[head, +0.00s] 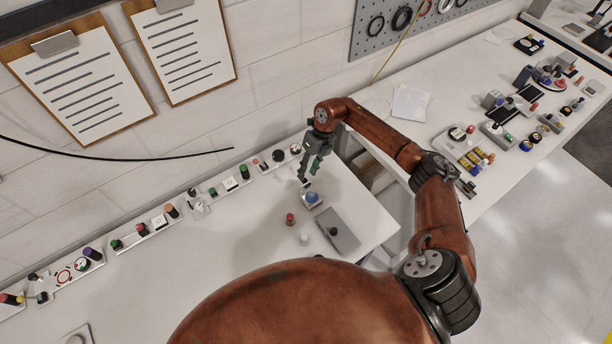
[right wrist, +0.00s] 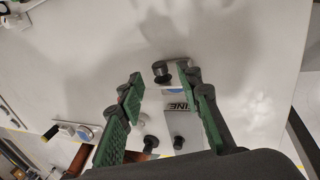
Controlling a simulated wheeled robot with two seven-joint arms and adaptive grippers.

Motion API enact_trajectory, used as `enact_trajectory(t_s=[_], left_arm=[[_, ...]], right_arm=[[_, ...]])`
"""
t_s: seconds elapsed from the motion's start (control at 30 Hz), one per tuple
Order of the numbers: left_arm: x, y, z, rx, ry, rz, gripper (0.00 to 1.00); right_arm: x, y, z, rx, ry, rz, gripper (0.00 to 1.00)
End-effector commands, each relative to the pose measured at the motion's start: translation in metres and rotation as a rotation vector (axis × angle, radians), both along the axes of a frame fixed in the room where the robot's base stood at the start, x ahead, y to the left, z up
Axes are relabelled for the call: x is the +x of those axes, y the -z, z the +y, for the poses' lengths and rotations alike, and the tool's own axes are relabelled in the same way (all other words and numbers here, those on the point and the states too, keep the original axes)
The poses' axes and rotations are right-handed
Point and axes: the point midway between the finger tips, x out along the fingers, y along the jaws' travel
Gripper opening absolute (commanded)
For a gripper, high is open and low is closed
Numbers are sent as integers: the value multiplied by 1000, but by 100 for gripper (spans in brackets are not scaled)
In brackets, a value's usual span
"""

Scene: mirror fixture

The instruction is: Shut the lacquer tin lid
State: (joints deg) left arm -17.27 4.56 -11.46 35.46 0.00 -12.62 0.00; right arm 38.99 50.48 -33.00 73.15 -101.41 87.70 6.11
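My right gripper (head: 304,183) hangs fingers-down over the right end of the white bench. In the right wrist view its two green-padded fingers (right wrist: 158,95) stand apart with nothing clamped between them. Just below the fingertips is a small grey piece with a blue round part (head: 312,199). I cannot tell for sure whether this is the lacquer tin, and no lid is clearly made out. My left gripper is not in view.
A grey flat plate (head: 338,230), a red-topped knob (head: 290,219) and a pale knob (head: 304,239) are close by. A strip of switches (head: 230,184) runs along the wall. A second bench (head: 480,110) with several devices stands to the right.

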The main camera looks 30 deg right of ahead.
Motion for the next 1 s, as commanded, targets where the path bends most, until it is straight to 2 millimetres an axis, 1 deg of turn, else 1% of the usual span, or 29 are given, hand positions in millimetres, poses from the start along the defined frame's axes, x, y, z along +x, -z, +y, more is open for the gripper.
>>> enact_trajectory(t_s=[0.03,0.1,0.23,0.33,0.57,1.0], left_arm=[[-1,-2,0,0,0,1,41],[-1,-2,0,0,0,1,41],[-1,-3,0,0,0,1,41],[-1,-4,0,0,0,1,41],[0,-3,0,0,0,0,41],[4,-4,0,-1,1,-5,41]], right_arm=[[-2,7,3,3,0,3,33],[-2,16,5,2,2,2,33],[-3,27,8,3,2,0,33],[-3,30,9,2,2,0,33],[-3,31,8,2,3,-1,33],[-3,31,8,2,4,0,3]])
